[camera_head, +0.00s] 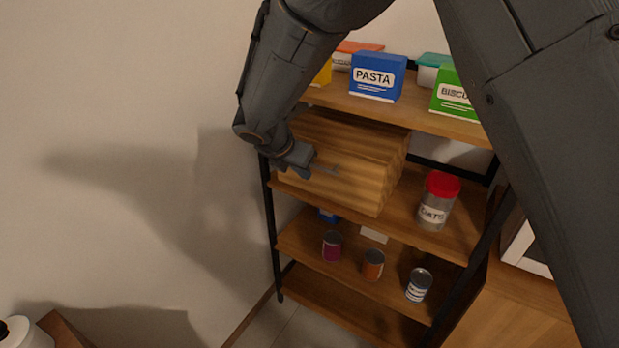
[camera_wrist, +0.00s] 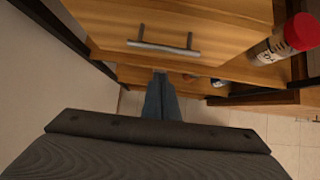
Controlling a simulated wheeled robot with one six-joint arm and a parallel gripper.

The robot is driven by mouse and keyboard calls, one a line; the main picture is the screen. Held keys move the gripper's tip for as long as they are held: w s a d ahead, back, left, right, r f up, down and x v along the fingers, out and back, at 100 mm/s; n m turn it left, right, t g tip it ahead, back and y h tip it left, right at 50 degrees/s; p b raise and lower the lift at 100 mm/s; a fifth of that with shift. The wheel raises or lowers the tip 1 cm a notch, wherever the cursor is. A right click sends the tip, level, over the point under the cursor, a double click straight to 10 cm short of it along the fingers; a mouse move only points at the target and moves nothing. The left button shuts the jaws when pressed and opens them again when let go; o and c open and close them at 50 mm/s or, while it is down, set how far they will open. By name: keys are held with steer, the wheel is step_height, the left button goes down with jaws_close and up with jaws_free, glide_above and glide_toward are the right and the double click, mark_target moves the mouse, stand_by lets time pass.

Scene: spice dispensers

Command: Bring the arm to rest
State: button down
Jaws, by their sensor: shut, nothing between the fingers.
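My arm reaches down from the top of the head view, and my gripper (camera_head: 305,172) is beside the front of a wooden drawer box (camera_head: 378,165) on the shelf. In the wrist view my gripper (camera_wrist: 160,74) is shut and empty, its fingers together. The box's metal bar handle (camera_wrist: 163,47) lies just above the fingertips in that picture. The handle also shows in the head view (camera_head: 328,171), close to the gripper. I cannot tell whether they touch.
The shelf unit holds a blue pasta box (camera_head: 377,78), a green biscuit box (camera_head: 454,92) and a red-lidded jar (camera_head: 437,202). Several cans, including an orange one (camera_head: 373,264), stand on a lower shelf. The wall (camera_head: 120,120) is at the left, with open space before it.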

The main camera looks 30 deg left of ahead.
steer(key=r, duration=0.2)
steer(key=s+r+b, duration=0.1)
steer(key=r, duration=0.2)
steer(key=shift+s+d+r, duration=0.1)
steer(key=shift+s+r, duration=0.1)
steer(key=shift+r, duration=0.15)
steer(key=w+d+f+m+g+h, duration=0.1)
steer(key=d+f+m+g, duration=0.1)
steer(key=d+m, duration=0.9)
steer(key=w+d+f+m+g, duration=0.15)
steer(key=d+m, duration=0.25)
steer(key=d, duration=1.4)
steer(key=s+d+f+m+g, duration=0.1)
steer(key=s+d+m, duration=0.6)
steer(key=d+m, duration=0.3)
steer(key=s+d+f+m+g+y, duration=0.1)
steer(key=s+d+m, duration=0.7)
steer(key=d+m, duration=0.2)
steer(key=shift+d+f+y, duration=0.3)
steer(key=shift+d+f, duration=0.05)
steer(key=shift+d, duration=0.4)
steer(key=shift+s, duration=0.1)
